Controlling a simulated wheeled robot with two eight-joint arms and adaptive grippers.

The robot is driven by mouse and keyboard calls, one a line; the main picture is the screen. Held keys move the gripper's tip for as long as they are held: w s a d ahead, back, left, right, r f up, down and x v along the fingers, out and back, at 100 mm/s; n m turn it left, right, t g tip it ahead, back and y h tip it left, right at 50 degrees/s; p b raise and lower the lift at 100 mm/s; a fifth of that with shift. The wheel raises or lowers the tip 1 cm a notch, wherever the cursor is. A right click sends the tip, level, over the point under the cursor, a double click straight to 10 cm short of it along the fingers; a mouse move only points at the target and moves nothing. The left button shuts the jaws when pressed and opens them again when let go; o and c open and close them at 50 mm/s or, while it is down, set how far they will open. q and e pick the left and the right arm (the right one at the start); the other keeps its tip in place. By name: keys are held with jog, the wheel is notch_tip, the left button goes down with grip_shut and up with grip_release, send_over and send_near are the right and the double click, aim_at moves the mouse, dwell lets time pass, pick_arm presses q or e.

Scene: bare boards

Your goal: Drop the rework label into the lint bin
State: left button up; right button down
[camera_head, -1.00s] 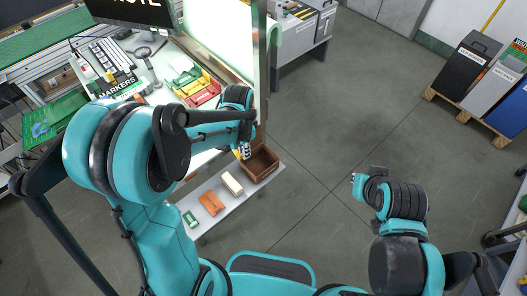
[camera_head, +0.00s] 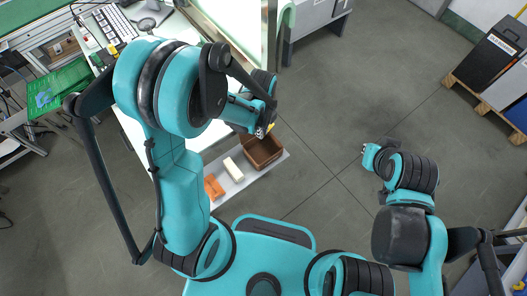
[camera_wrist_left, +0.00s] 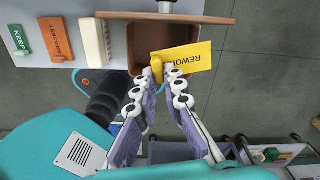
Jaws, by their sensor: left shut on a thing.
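The yellow rework label (camera_wrist_left: 188,58) is pinched at its left end between the fingertips of my left gripper (camera_wrist_left: 163,74) in the wrist view. A small yellow bit of it (camera_head: 270,127) shows in the head view, beside my left gripper (camera_head: 263,132). The lint bin (camera_head: 264,162) is a brown open box on a narrow shelf; it also shows in the wrist view (camera_wrist_left: 137,50). In the wrist view the label overlaps the bin's opening and its right end reaches past the bin's right wall. My right gripper (camera_head: 368,153) is far from the bin over the floor; its jaws are unclear.
On the shelf (camera_wrist_left: 75,10), left of the bin, are a cream block (camera_wrist_left: 94,42), an orange piece (camera_wrist_left: 59,40) and a green piece marked KEEP (camera_wrist_left: 18,40). A workbench with a keyboard (camera_head: 112,22) is beyond. Open floor (camera_head: 350,100) lies to the right.

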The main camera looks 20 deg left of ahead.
pick_arm(q)
jog(key=shift+f+b, duration=1.15)
jog(key=shift+f, duration=0.8)
jog(key=o, duration=0.7)
jog(key=shift+o, duration=0.2)
jog(key=shift+r, duration=0.1)
notch_tip(320, 180, up, 12)
jog(key=shift+f, duration=0.1)
jog(key=s+a+r+n+t, duration=0.2)
jog(key=s+r+n+t, duration=0.1)
jog(key=n, duration=0.8)
jog(key=s+a+r+n+t, duration=0.3)
jog(key=s+r+n+t, duration=0.1)
jog(key=n, duration=0.7)
jog(key=shift+s+n+b, duration=0.3)
jog(key=shift+s+b, duration=0.05)
jog(key=shift+s, duration=0.45)
